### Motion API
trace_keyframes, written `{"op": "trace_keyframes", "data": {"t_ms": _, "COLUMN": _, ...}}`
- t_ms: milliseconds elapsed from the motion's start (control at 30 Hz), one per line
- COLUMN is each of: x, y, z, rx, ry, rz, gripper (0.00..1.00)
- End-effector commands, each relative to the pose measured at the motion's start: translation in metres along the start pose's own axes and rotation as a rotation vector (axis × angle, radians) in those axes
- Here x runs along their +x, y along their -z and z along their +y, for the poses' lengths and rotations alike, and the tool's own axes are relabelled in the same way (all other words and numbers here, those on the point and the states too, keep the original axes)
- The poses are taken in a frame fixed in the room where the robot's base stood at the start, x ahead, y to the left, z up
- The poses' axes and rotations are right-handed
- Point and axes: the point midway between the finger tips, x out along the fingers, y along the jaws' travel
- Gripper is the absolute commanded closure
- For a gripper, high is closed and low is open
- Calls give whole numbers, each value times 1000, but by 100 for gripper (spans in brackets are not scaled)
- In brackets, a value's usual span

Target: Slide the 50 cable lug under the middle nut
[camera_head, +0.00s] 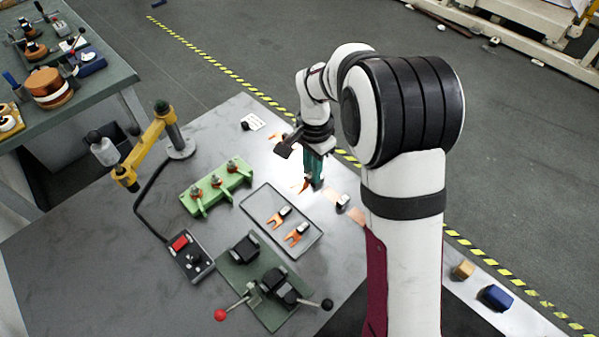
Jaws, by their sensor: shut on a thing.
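My gripper (309,181) is to the right of the green terminal block and above the far end of the tray. It is shut on a copper fork-shaped cable lug (304,187), whose prongs show below the jaws. I cannot read a size on it. The green block (204,206) carries a row of three studs with copper-coloured nuts. The middle nut (215,181) stands between the near-left nut (196,193) and the far-right nut (232,166). The held lug is apart from the block. Any gap under the nuts is too small to tell.
A grey tray (262,197) holds two more fork lugs (278,217). A dark green fixture (240,272) with lever handles stands in front. A control box (190,257) and a yellow jointed arm (145,150) stand left. Copper pieces (355,215) lie to the right.

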Motion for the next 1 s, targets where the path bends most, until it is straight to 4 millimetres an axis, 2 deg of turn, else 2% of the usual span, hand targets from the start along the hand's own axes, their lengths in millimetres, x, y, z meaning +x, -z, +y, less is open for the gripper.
{"op": "trace_keyframes", "data": {"t_ms": 167, "x": 1, "y": -30, "z": -39, "rx": 351, "ry": -1, "rz": 1, "gripper": 100}}
{"op": "trace_keyframes", "data": {"t_ms": 400, "x": 3, "y": -102, "z": -100, "rx": 1040, "ry": 0, "rz": 1, "gripper": 100}}
{"op": "trace_keyframes", "data": {"t_ms": 533, "x": 4, "y": -134, "z": -120, "rx": 1325, "ry": 1, "rz": 1, "gripper": 100}}
{"op": "trace_keyframes", "data": {"t_ms": 633, "x": 5, "y": -148, "z": -126, "rx": 1445, "ry": 1, "rz": 1, "gripper": 100}}
{"op": "trace_keyframes", "data": {"t_ms": 767, "x": 12, "y": -153, "z": -128, "rx": 1496, "ry": -1, "rz": 3, "gripper": 100}}
{"op": "trace_keyframes", "data": {"t_ms": 1000, "x": 45, "y": -152, "z": -128, "rx": 1496, "ry": -1, "rz": 3, "gripper": 100}}
